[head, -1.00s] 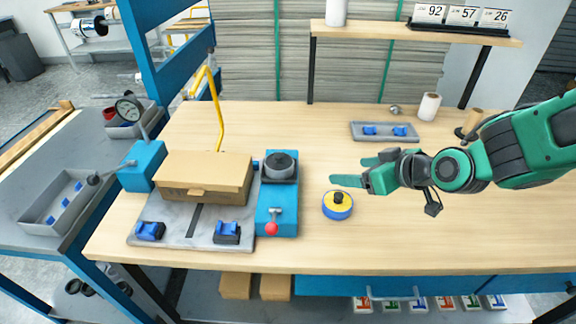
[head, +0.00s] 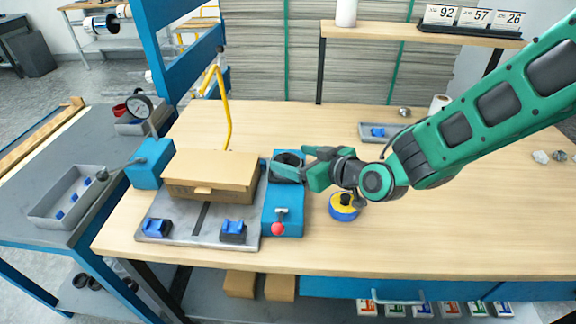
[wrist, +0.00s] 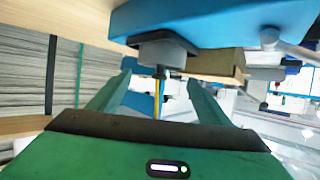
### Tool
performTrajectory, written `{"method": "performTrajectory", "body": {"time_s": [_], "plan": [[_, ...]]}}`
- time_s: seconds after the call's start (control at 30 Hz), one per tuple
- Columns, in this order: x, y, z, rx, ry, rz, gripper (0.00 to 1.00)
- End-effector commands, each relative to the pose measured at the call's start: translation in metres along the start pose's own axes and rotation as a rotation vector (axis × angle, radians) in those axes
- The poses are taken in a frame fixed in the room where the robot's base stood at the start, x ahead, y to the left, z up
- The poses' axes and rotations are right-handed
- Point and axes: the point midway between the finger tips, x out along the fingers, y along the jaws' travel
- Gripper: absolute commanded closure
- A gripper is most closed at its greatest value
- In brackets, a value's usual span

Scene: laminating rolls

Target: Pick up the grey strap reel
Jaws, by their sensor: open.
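The grey strap reel (head: 289,158) appears to be the dark grey round piece on top of the blue block-shaped fixture (head: 284,212), beside the cardboard box. My gripper (head: 290,162) is at the reel from the right, its fingers open and partly covering it. In the wrist view the grey reel (wrist: 165,50) shows just beyond the tips of my open gripper (wrist: 160,80), under the blue fixture in this turned picture. I cannot tell whether the fingers touch the reel.
A cardboard box (head: 210,177) on a grey plate stands left of the fixture. A red-knobbed lever (head: 278,227) is at the fixture's front. A grey tray (head: 371,138) is behind. The table's right front is clear.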

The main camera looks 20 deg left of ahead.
Motion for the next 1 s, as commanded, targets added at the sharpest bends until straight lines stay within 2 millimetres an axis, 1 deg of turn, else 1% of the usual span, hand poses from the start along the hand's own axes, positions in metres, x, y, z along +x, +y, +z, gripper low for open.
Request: {"method": "performTrajectory", "body": {"time_s": [0.03,0.1,0.23,0.37,0.57,0.6,0.67,0.7,0.73,1.0], "plan": [[0.008,0.001,0.0,-0.001,-0.001,-0.001,0.28],[0.018,0.002,-0.001,-0.002,-0.001,-0.001,0.28],[0.033,0.002,-0.001,-0.001,-0.002,0.0,0.28],[0.039,0.002,-0.001,-0.001,-0.001,0.0,0.28],[0.039,0.002,-0.001,-0.001,-0.001,0.001,0.28],[0.039,0.002,-0.001,-0.001,-0.001,0.001,0.38],[0.039,0.002,-0.001,-0.001,-0.001,0.001,0.52],[0.039,0.003,-0.001,-0.001,-0.001,0.001,0.62],[0.039,0.003,-0.001,-0.001,-0.001,0.001,0.69],[0.039,0.003,-0.002,-0.001,-0.001,0.001,0.71]]}}
